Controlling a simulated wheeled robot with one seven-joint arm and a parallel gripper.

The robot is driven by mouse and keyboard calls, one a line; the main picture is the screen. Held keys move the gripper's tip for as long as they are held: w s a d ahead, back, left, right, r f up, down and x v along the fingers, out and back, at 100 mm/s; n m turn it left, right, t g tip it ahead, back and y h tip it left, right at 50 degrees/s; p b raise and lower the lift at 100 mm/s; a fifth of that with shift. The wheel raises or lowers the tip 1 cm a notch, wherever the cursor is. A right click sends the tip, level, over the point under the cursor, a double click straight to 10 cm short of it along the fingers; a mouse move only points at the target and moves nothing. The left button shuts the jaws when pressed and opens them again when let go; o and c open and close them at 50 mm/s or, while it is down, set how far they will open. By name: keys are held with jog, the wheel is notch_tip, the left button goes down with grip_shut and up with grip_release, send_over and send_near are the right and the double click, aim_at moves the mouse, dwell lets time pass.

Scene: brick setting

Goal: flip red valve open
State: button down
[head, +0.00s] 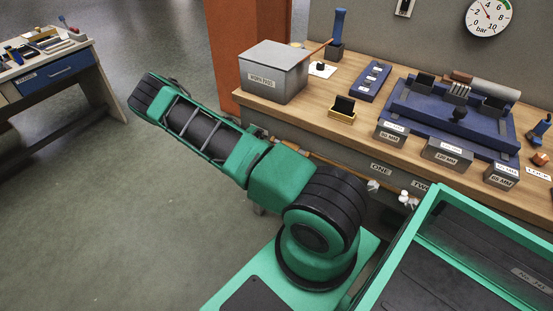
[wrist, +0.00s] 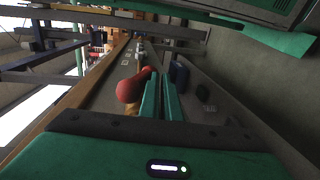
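The red valve handle (wrist: 130,89) shows in the wrist view as a rounded red lever, just left of my gripper's fingers. Its far end passes close by the left fingertip; I cannot tell whether they touch. My gripper (wrist: 161,80) has its two green fingers side by side with only a thin dark line between them, and nothing shows held there. In the head view my gripper and the red valve cannot be made out; my green arm covers part of the bench front.
A copper pipe (head: 335,168) with white fittings (head: 405,198) runs along the bench front. The wooden bench (head: 350,137) carries a grey box (head: 272,72) and a blue fixture (head: 440,118). A side table (head: 45,75) stands at far left. Floor between is clear.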

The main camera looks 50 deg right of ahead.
jog(key=shift+s+d+f, duration=0.15)
jog(key=shift+s+f, duration=0.1)
jog(key=shift+s, duration=0.3)
jog(key=shift+d, duration=0.1)
dwell(1.1)
jog(key=shift+w, duration=0.1)
jog(key=w+a+f, duration=0.1)
jog(key=w, duration=0.5)
jog(key=w+a+f, duration=0.1)
jog(key=w, duration=0.5)
jog(key=shift+a+f, duration=0.25)
jog(key=shift+f, duration=0.1)
jog(key=shift+w, duration=0.1)
